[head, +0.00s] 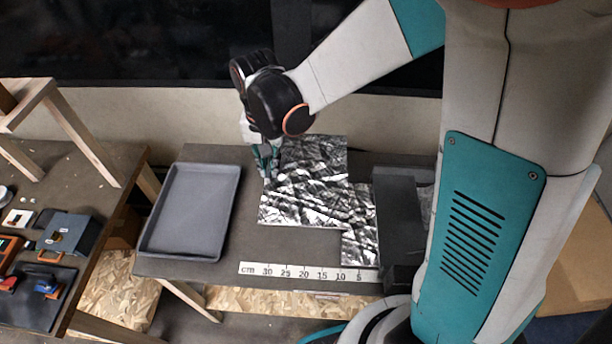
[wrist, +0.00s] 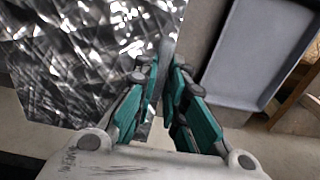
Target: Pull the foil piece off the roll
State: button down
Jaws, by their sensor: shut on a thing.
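The foil piece (head: 305,200) is a crinkled silver sheet on the grey table. My gripper (head: 268,174) is shut on its left edge. In the wrist view, the fingers (wrist: 166,60) meet at the edge of the foil (wrist: 65,65). A narrower foil strip (head: 360,240) lies against the piece's right side, set closer to the front, so the outline is stepped. I cannot tell whether the two are still joined. The strip reaches a dark box-like holder (head: 398,222) on the right. No roll is clearly visible; my arm hides part of that side.
A grey tray (head: 232,205) stands left of the foil, with a strip of bare table between. A centimetre ruler (head: 305,274) lies along the front edge. A wooden-framed bench with tools (head: 65,238) is at far left. A wall (head: 180,115) stands behind.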

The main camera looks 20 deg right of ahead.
jog(key=shift+w+a+r+p, duration=0.15)
jog(key=shift+r+p, duration=0.6)
jog(key=shift+r, duration=0.55)
jog(key=shift+a+r+p, duration=0.15)
jog(key=shift+r+p, duration=0.6)
jog(key=shift+r, duration=0.5)
